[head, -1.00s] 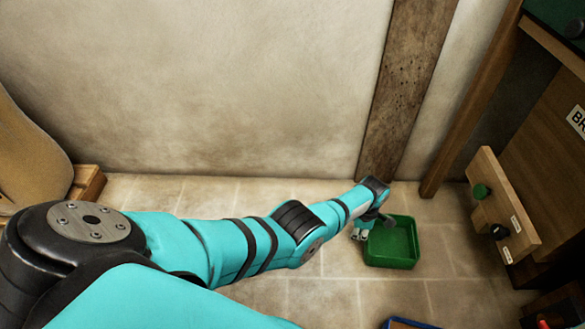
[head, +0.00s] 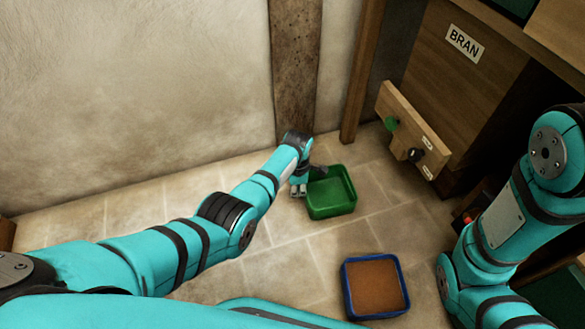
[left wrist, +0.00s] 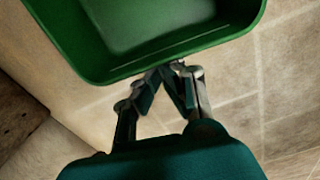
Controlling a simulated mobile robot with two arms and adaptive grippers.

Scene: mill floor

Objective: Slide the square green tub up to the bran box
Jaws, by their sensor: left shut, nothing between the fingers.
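The square green tub (head: 345,207) stands upright and empty on the tiled floor, left of the bran box (head: 440,70). A clear stretch of floor separates them. The bran box is wooden, with a BRAN label. My left gripper (head: 299,189) is down at the tub's left side, on the side away from the box. In the left wrist view the fingertips (left wrist: 166,74) are together and empty, right by the rim of the tub (left wrist: 165,55). I cannot tell whether they touch it. My right arm shows at the right, but its gripper is out of view.
A blue tub (head: 348,292) with brown contents sits on the floor nearer me. A wooden board (head: 420,140) with a green and a black knob stands in front of the bran box. A wooden post (head: 295,80) runs down the wall behind the green tub.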

